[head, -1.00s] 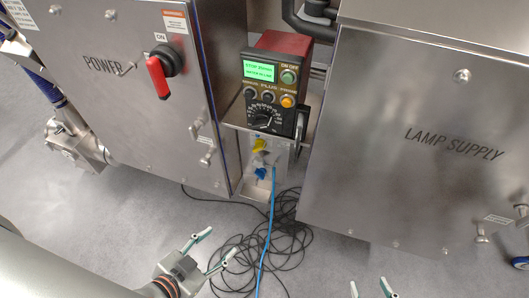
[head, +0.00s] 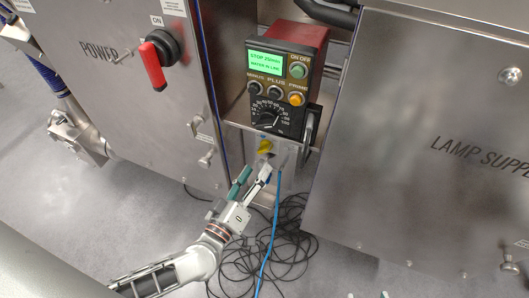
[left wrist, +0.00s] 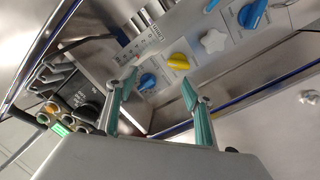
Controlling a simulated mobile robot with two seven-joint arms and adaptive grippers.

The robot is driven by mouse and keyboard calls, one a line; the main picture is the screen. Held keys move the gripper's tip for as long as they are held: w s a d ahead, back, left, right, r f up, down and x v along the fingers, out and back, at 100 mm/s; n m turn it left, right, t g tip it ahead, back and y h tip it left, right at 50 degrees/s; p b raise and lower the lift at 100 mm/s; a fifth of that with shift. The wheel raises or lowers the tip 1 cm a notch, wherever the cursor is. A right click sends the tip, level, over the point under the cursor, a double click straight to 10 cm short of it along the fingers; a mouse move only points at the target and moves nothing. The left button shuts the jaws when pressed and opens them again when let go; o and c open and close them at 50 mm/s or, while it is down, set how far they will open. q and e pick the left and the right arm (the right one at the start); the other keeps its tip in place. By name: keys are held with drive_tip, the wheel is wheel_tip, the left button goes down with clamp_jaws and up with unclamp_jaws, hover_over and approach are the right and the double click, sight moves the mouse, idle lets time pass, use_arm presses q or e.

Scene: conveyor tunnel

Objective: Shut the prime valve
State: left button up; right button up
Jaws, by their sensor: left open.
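A small steel valve panel sits below the pump box, between the two cabinets. In the left wrist view it carries a blue knob (left wrist: 148,81), a yellow knob (left wrist: 178,62), a white knob (left wrist: 213,41) and another blue knob (left wrist: 251,14). Their labels are too small to read, so I cannot tell which is the prime valve. The yellow knob also shows in the head view (head: 265,146). My left gripper (head: 259,172) is open in front of the panel. In the left wrist view its fingers (left wrist: 160,88) frame the first blue knob, apparently without touching. My right gripper (head: 367,295) barely shows, fingertips apart.
The pump box (head: 286,75) with screen, buttons and dial stands above the panel. The power cabinet (head: 110,100) is left, the lamp supply cabinet (head: 420,150) right. A blue hose (head: 270,240) hangs down to coiled black cables (head: 235,262) on the floor.

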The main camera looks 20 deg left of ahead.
sight(261, 151)
use_arm(q)
drive_tip(key=shift+n+y, duration=0.8)
drive_tip(key=w+f, duration=0.1)
drive_tip(key=w, duration=0.2)
drive_tip(key=w+a+b, duration=0.1)
drive_tip(key=w, duration=0.1)
drive_tip(key=w+f, duration=0.1)
drive_tip(key=w, duration=0.2)
drive_tip(key=shift+w+a+f+b, duration=0.3)
drive_tip(key=shift+a, duration=0.05)
drive_tip(key=shift+w+r, duration=0.1)
drive_tip(key=shift+w, duration=0.35)
drive_tip(key=c, duration=1.1)
